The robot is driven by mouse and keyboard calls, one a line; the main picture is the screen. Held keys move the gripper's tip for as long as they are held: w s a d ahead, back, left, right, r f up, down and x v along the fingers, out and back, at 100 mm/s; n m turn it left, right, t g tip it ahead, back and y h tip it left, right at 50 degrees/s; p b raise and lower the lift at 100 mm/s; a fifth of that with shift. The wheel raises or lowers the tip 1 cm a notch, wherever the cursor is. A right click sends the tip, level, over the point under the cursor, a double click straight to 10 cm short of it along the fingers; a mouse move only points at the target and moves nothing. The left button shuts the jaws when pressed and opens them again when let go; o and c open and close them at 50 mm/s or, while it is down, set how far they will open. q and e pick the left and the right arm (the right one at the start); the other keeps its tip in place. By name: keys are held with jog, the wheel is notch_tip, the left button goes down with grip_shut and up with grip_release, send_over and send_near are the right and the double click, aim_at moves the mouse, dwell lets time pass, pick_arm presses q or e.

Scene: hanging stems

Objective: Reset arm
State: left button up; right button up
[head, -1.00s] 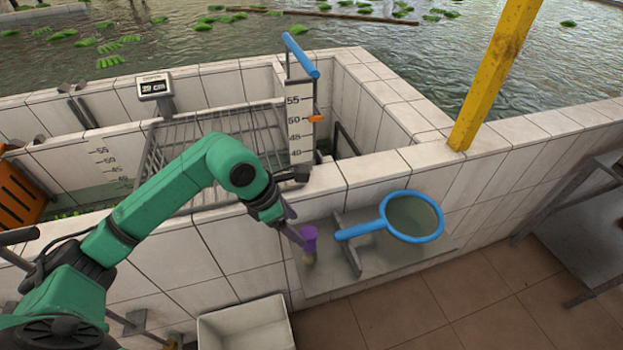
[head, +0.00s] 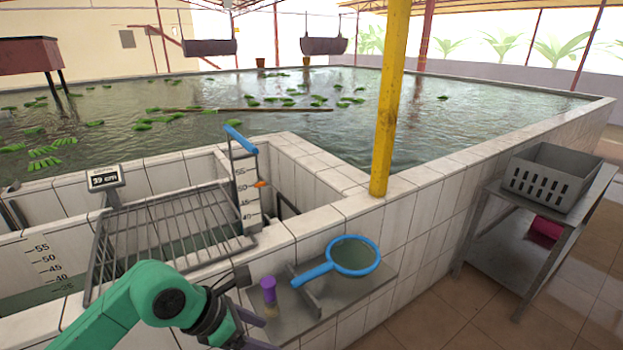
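My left arm, green, comes in at the bottom left of the head view. Its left gripper (head: 262,331) is low in the picture, just in front of the grey shelf. Its two dark purple-grey fingers are spread apart with nothing seen between them; part of it is near the bottom edge. A small container with a purple cap (head: 268,288) stands upright on the grey shelf (head: 335,308), beyond the fingers and apart from them. My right arm and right gripper are not in view.
A blue-rimmed net (head: 352,257) rests on the shelf, its handle on a bracket. A metal rack (head: 175,235), a scale display (head: 104,178) and a blue-handled gauge (head: 243,190) are at the tiled basin. A yellow post (head: 388,110) rises from the wall. A grey crate (head: 553,178) sits on a table right.

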pick_arm(q)
jog(key=d+r+n+t+h, duration=0.35)
jog(key=d+r+h, duration=0.6)
jog(key=r, duration=0.35)
jog(key=w+a+r+n+t, duration=0.55)
jog(key=r+n+t, duration=0.35)
jog(key=n, duration=0.4)
jog(key=w+a+f+n+t+y, duration=0.1)
jog(key=w+a+f+n+y, duration=0.1)
jog(key=a+f+n+y, duration=0.65)
jog(key=w+a+f+n+y, duration=0.1)
jog(key=a+f+n+y, duration=0.4)
jog(key=a+n+y, duration=0.65)
jog(key=s+d+f+n+g+h, duration=0.15)
jog(key=s+f+n+g, duration=0.25)
jog(key=s+f+g, duration=0.6)
jog(key=s+d+f+n+g+h, duration=0.1)
jog(key=s+f+n+g+h, duration=0.2)
jog(key=s+f+n, duration=0.75)
notch_tip(320, 180, down, 23)
jog(key=m+g, duration=0.1)
jog(key=m, duration=0.5)
jog(key=s+a+f+g, duration=0.1)
jog(key=s+a+f, duration=0.2)
jog(key=s+f, duration=1.3)
jog(key=shift+s, duration=0.4)
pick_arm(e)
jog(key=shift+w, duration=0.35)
